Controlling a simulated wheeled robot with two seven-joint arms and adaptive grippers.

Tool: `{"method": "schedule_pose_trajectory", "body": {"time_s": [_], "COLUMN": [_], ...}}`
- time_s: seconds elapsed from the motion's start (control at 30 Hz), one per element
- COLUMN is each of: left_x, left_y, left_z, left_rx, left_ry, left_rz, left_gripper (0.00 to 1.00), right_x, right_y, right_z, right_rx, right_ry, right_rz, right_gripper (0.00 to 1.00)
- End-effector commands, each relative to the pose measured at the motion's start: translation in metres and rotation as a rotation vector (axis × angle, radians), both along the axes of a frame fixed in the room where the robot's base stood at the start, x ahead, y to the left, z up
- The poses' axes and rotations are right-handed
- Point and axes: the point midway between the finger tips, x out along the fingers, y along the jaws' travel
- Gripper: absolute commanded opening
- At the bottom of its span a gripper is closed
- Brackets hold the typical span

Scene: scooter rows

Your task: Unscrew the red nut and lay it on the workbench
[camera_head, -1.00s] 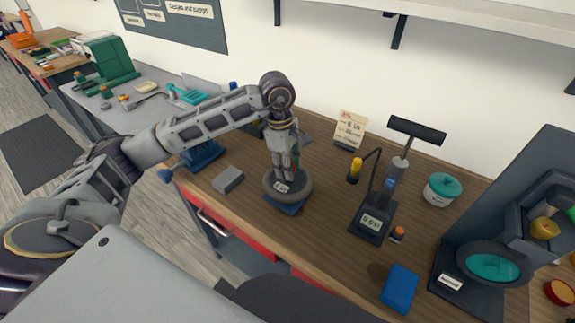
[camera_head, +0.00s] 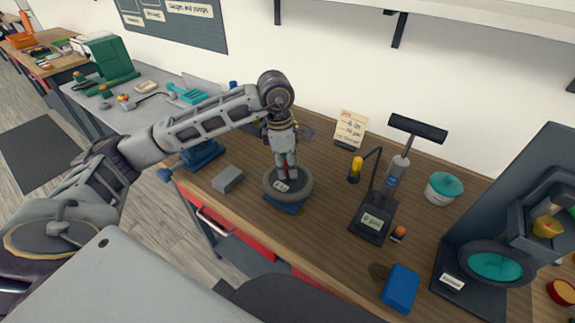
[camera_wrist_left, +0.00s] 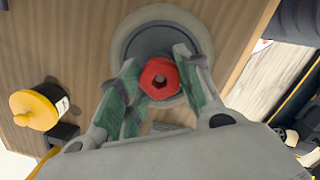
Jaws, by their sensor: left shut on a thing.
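The red nut (camera_wrist_left: 160,78) is a hexagonal ring with a dark hole, between the green finger pads in the left wrist view. My left gripper (camera_head: 286,176) points down over the small wheel (camera_head: 304,192) and is shut on the nut. In the head view only a bit of red shows between its fingers. The wheel lies flat on a blue stand (camera_head: 283,208) on the wooden workbench (camera_head: 325,235), and its grey rim (camera_wrist_left: 122,32) shows behind the nut in the left wrist view. I cannot tell whether the nut still touches the wheel's hub. My right gripper is out of view.
A grey block (camera_head: 227,179) lies left of the wheel. An upright pump (camera_head: 375,215), a teal-lidded pot (camera_head: 443,188), a blue box (camera_head: 399,288) and a large dark machine (camera_head: 500,240) stand to the right. Bare bench lies between wheel and pump.

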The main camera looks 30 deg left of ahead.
Motion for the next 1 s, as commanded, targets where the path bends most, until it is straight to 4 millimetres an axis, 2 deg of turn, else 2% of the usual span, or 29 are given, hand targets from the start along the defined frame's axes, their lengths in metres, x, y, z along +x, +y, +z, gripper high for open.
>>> {"method": "schedule_pose_trajectory", "body": {"time_s": [0.13, 0.37, 0.73, 1.0], "left_x": [0.001, 0.001, 0.001, 0.001], "left_y": [0.0, 0.0, 0.001, 0.001], "left_z": [0.0, 0.0, 0.0, 0.001], "left_rx": [0.001, -0.001, 0.001, 0.001], "left_ry": [-0.004, -0.003, -0.004, -0.004], "left_rz": [0.078, 0.201, 0.4, 0.543], "left_gripper": [0.12, 0.12, 0.12, 0.12], "right_x": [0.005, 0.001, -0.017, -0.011], "right_y": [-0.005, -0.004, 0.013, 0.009], "right_z": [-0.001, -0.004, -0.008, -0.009], "right_rx": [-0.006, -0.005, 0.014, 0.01], "right_ry": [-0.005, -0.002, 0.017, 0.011], "right_rz": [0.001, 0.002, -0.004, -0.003], "right_gripper": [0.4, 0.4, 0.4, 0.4]}}
